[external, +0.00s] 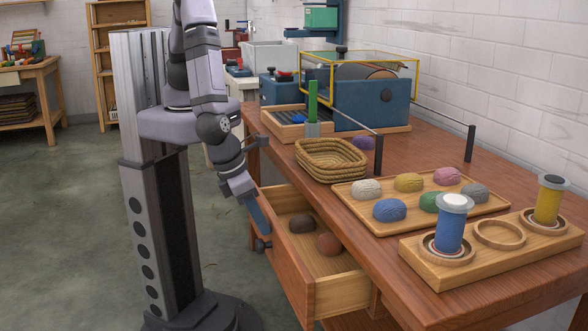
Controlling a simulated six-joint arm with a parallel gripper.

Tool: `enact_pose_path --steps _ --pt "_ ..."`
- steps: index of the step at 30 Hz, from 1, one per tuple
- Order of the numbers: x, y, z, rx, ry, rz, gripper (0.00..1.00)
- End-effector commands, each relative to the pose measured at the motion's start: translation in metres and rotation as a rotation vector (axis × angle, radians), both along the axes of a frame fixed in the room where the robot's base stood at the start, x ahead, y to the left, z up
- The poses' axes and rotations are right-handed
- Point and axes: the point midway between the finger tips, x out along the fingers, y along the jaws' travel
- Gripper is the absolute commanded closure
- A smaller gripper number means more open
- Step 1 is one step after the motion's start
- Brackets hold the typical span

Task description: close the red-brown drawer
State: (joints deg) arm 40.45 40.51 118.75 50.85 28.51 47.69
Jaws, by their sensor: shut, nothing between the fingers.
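The red-brown drawer (290,275) is open, pulled out from under the wooden table toward the left. Inside it lie a dark brown skein (302,223) and a reddish-brown skein (329,244). A dark knob (262,244) shows on the drawer's front. My gripper (262,228) is shut and empty, pointing down at the outer side of the drawer front, just above the knob. I cannot tell whether it touches the front or the knob.
The table top holds a woven basket (330,160), a wooden tray (365,222) of several coloured skeins, and a spool holder (430,275) near the front. A machine (372,100) stands behind. The floor (60,240) left of my base is clear.

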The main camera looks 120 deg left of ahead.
Motion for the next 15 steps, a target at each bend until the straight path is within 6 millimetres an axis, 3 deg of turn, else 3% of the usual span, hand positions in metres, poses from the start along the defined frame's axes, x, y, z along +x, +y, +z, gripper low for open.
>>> enact_pose_path --steps 6,15 --pt "0.034 0.035 0.001 0.000 0.000 0.006 1.00" --pt "0.058 0.058 0.000 0.000 0.000 0.001 1.00"
